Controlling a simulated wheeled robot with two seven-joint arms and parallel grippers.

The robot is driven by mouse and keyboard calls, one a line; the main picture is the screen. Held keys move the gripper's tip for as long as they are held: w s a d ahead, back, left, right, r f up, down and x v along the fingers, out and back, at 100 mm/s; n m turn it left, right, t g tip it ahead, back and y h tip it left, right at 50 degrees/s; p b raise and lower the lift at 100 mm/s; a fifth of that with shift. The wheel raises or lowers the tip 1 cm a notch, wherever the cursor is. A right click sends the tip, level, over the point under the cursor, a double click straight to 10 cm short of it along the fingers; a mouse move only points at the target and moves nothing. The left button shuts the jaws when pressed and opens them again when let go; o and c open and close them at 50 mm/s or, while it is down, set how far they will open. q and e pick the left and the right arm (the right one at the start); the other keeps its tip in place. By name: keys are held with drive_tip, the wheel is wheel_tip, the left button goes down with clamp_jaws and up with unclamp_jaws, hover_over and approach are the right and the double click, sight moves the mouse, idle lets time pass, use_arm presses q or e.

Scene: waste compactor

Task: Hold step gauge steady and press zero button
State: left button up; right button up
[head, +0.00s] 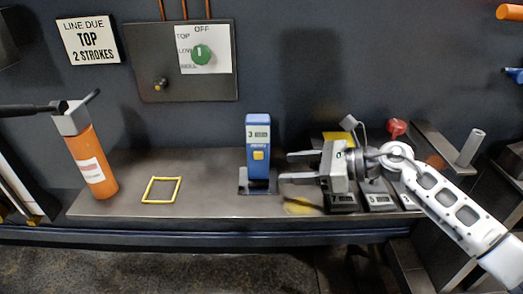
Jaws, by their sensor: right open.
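The blue step gauge (250,172) stands upright on the metal bench, in a small dark base. It has a display reading 3 near its top and a yellow button (258,155) on its front face. I cannot read the label by the button. My right gripper (286,167) is just right of the gauge, with its fingers pointing left at it. The jaws are open and empty, with a small gap between the fingertips and the gauge. My left gripper is not in view.
An orange cylinder (90,165) with a grey head stands at the bench's left. A yellow square outline (162,190) marks the bench (215,185). A wall panel (142,62) carries a green knob (200,54).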

sight(263, 169)
drive_tip(key=b+x, duration=0.1)
drive_tip(key=x, duration=0.5)
drive_tip(key=shift+f+b, duration=0.15)
drive_tip(key=shift+b, duration=0.15)
drive_tip(key=shift+w+a+f, duration=0.15)
drive_tip(key=shift+w+a, duration=0.1)
drive_tip(key=shift+a, duration=0.55)
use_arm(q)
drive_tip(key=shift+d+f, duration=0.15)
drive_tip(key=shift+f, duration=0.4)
use_arm(e)
drive_tip(key=c, duration=0.8)
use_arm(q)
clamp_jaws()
use_arm(e)
drive_tip(key=shift+c, duration=0.2)
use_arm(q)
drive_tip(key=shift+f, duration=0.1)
